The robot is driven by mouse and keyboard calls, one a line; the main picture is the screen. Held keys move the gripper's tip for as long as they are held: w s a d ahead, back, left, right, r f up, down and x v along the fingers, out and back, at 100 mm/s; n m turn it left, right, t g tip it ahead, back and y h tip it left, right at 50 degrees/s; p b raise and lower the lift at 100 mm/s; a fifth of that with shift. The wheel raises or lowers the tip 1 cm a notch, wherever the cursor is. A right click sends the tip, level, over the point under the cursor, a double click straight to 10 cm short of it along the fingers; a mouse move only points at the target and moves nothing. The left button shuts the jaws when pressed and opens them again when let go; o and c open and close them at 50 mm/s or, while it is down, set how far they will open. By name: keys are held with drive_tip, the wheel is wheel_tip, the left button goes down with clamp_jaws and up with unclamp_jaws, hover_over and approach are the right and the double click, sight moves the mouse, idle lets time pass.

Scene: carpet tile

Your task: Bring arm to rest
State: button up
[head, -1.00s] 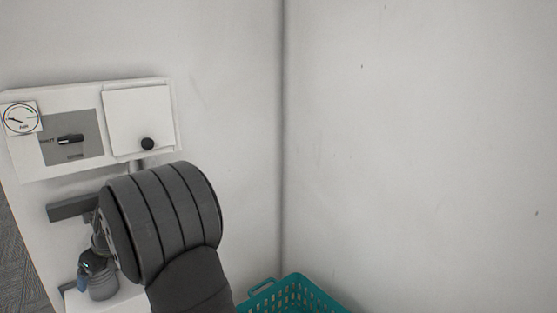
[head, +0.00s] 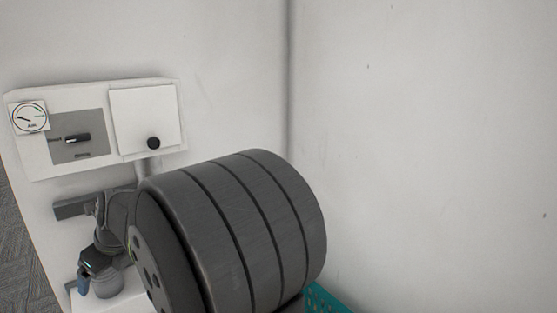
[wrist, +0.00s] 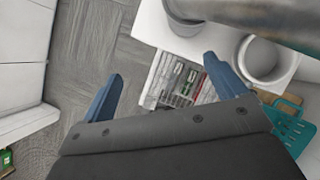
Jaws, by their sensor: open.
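My gripper (wrist: 165,90) is open and empty in the wrist view, its two blue fingers spread apart and pointing down over the carpet and a white shelf. In the head view only a small blue part of my gripper (head: 83,284) shows at the lower left, below the wall panel. A large dark grey joint of my own arm fills the lower middle of the head view and hides what is behind it.
A white wall panel (head: 28,150) carries a gauge (head: 30,117), a dark lever (head: 78,138) and a white cover with a black knob (head: 153,143). A teal basket (wrist: 290,128) stands at the right. A white shelf (wrist: 150,25) holds a round cup (wrist: 262,60). Carpet (wrist: 95,50) is bare.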

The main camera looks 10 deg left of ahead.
drive_tip(key=s+d, duration=0.7)
drive_tip(key=w+d+r+n+g, duration=0.1)
drive_tip(key=w+d, duration=0.2)
drive_tip(key=w, duration=0.8)
drive_tip(key=w+d+r+n+g, duration=0.1)
drive_tip(key=w+d, duration=0.3)
drive_tip(key=w, duration=0.7)
drive_tip(key=shift+r+n, duration=0.15)
drive_tip(key=shift+n, duration=0.65)
drive_tip(key=shift+o, duration=1.2)
